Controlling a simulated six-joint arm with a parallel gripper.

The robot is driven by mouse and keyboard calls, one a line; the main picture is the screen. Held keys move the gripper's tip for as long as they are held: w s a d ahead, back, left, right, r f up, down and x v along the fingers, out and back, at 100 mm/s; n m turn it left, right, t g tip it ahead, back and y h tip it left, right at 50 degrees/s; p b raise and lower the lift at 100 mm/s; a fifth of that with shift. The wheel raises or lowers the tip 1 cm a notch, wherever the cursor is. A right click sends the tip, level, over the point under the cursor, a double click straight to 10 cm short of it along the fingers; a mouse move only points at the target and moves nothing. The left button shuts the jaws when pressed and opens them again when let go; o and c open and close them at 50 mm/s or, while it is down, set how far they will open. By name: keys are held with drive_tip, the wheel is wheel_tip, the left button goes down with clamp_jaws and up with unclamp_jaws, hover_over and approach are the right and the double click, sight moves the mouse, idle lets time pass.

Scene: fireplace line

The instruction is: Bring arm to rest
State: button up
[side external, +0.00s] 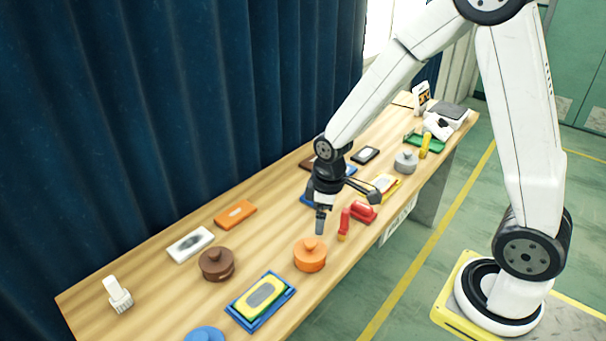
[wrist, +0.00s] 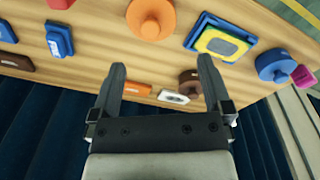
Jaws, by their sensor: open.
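My gripper (side external: 321,222) hangs over the middle of the wooden table (side external: 163,265), fingers pointing down, just behind and above the round orange pot-like piece (side external: 310,255). In the wrist view my gripper (wrist: 160,82) has its two dark fingers wide apart with nothing between them but table edge and a few pieces farther off. The orange round piece (wrist: 151,18) shows beyond the fingertips, apart from them. My gripper holds nothing.
Close by are a red piece (side external: 363,211), a brown round piece (side external: 217,263) and a blue tray with a yellow-green block (side external: 261,297). A blue curtain (side external: 180,100) runs along the table's back. Grey and green items stand at the far end. Open floor lies in front.

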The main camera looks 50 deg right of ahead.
drive_tip(key=s+r+m+t, duration=0.1)
drive_tip(key=s+r+m, duration=0.3)
drive_tip(key=s, duration=0.3)
drive_tip(key=shift+s+a+m+t, duration=0.3)
drive_tip(key=shift+a+m, duration=0.1)
drive_tip(key=shift+m, duration=0.4)
idle(0.7)
